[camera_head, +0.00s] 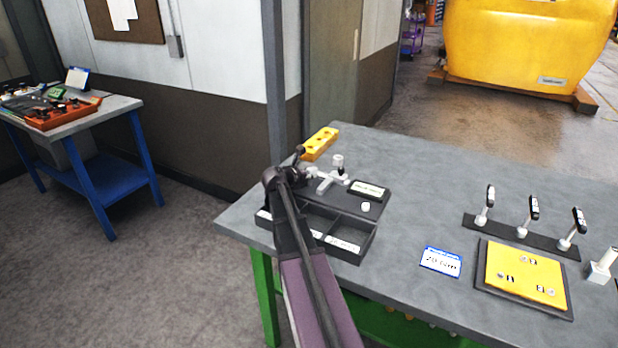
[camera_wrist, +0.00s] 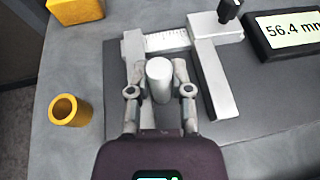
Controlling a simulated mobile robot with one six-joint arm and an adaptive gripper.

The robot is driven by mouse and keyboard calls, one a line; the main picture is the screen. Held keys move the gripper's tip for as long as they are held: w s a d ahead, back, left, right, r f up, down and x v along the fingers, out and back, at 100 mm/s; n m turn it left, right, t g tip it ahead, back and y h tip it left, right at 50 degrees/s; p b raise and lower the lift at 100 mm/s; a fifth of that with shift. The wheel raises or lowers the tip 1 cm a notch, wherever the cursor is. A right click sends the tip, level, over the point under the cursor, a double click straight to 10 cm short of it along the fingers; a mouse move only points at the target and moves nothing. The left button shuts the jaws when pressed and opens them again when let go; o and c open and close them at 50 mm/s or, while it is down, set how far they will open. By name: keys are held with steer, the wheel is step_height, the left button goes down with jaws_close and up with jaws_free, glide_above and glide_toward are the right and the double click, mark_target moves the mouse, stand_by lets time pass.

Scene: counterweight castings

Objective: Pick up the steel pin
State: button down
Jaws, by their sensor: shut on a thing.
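The steel pin (camera_wrist: 159,70) is a light grey upright cylinder in the wrist view. My gripper (camera_wrist: 161,88) is shut on it, with one finger on each side. The pin is close to the jaws of a steel measuring gauge (camera_wrist: 215,75). I cannot tell whether the pin touches the gauge or the dark board below. In the head view my gripper (camera_head: 301,174) is over the dark board beside the gauge (camera_head: 328,182), and I cannot make out the pin there.
A hollow brass bushing (camera_wrist: 70,110) stands left of my gripper. A display (camera_wrist: 290,33) reads 56.4 mm. A yellow block (camera_head: 320,143) lies behind; a compartment tray (camera_head: 347,246) is in front. Levers (camera_head: 531,215) and a yellow plate (camera_head: 525,272) are right.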

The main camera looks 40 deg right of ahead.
mark_target(310, 169)
steer(key=shift+r, duration=0.2)
step_height(310, 169, up, 10)
steer(key=p, duration=1)
steer(key=shift+f, duration=0.2)
stand_by(2.7)
